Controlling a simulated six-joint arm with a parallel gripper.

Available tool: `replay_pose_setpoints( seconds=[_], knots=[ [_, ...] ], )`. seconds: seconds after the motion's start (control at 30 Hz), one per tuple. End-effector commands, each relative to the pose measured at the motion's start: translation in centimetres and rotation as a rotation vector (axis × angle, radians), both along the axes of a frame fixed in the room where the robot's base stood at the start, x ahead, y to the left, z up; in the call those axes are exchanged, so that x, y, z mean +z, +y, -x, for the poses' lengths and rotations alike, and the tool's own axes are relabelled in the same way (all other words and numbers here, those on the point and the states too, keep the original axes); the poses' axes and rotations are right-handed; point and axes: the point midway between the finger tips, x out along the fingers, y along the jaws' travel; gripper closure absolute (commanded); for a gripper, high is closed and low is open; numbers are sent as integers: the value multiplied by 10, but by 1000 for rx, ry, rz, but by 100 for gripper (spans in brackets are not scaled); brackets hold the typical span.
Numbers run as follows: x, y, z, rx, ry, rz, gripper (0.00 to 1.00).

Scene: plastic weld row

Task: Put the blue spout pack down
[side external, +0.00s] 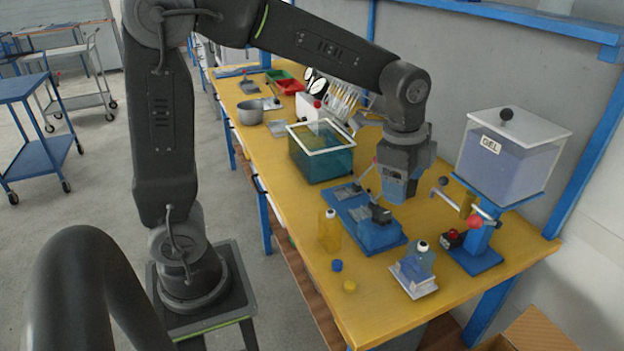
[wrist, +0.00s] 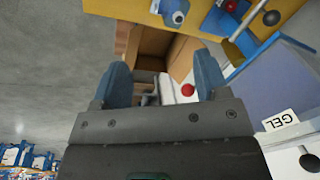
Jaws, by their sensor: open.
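The blue spout pack (side external: 424,262) with a white cap stands on a small pale stand (side external: 416,283) near the front right of the yellow table. Its capped end also shows at the top of the wrist view (wrist: 174,12). My gripper (side external: 400,190) is above the table, behind and a little left of the pack, clear of it. In the wrist view its two blue fingers (wrist: 162,75) are spread apart with nothing held between them.
A GEL tank (side external: 510,160) on a blue stand is to the right. A blue-based sealing device (side external: 374,232) sits below my gripper. A teal tank (side external: 325,160) stands behind.

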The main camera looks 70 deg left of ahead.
Motion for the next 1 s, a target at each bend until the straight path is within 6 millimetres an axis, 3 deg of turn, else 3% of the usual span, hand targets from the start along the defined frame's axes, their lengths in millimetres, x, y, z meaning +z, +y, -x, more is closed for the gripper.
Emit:
replay_pose_setpoints(
  seconds=[0.03,0.2,0.4,0.5,0.7,1.0],
  knots=[
    [14,4,19,94,-37,18,32],
    [38,13,79,434,-140,104,32],
    [41,21,139,786,-241,231,32],
    [37,22,158,904,-273,284,32],
    [32,24,173,1010,-295,332,32],
    [32,23,173,1014,-294,334,32]
  ],
)
